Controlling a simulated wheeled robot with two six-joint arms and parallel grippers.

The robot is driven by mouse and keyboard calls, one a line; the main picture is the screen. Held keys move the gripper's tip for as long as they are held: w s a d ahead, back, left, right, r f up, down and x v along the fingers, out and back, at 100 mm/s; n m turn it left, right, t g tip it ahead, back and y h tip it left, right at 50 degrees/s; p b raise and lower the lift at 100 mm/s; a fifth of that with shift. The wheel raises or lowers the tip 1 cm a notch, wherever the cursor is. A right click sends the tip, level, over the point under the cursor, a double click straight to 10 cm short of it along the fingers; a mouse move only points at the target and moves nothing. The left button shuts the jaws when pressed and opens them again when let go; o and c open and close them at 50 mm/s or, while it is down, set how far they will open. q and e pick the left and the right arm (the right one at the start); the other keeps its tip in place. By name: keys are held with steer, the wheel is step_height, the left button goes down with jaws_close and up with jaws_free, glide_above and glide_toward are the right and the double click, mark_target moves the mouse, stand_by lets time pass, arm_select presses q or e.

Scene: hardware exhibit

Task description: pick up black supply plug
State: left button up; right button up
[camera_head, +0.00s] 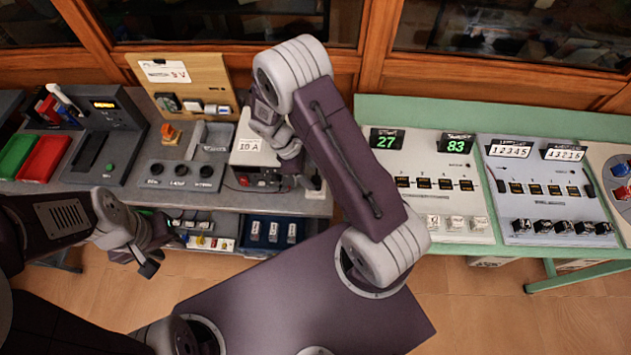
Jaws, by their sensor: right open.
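My right arm reaches over the middle of the picture. Its gripper (292,170) points down beside the right side of a white supply box (251,150) labelled 10 A. The gripper is open, and its fingertips are partly hidden by my own wrist. I cannot make out a black supply plug for sure. A small dark and pale item (315,189) shows just right of the gripper, near the bench's right end. My left gripper (140,262) hangs low at the left, in front of the bench and apart from it. I cannot tell whether its fingers are apart.
The grey bench (130,197) holds a green bin (15,155), a red bin (45,158), a three-socket panel (180,174) and a wooden board (193,75). A lower shelf holds a blue tray (258,244). A green table (385,108) with display panels stands at right.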

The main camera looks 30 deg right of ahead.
mark_target(315, 180)
steer(key=x, duration=0.2)
steer(key=shift+d+f, duration=0.1)
steer(key=shift+f, duration=0.25)
steer(key=shift+d+f, duration=0.25)
steer(key=shift+a+r, duration=0.1)
steer(key=shift+a, duration=0.05)
steer(key=c, duration=1)
jaws_close()
steer(key=shift+r, duration=0.35)
steer(key=r, duration=0.3)
steer(key=shift+s+r+b, duration=0.3)
steer(key=shift+s+r, duration=0.1)
steer(key=s+r, duration=0.6)
steer(key=s, duration=0.5)
steer(key=shift+a+r+b, duration=0.2)
steer(key=shift+r+b, duration=0.05)
steer(key=shift+b, duration=0.1)
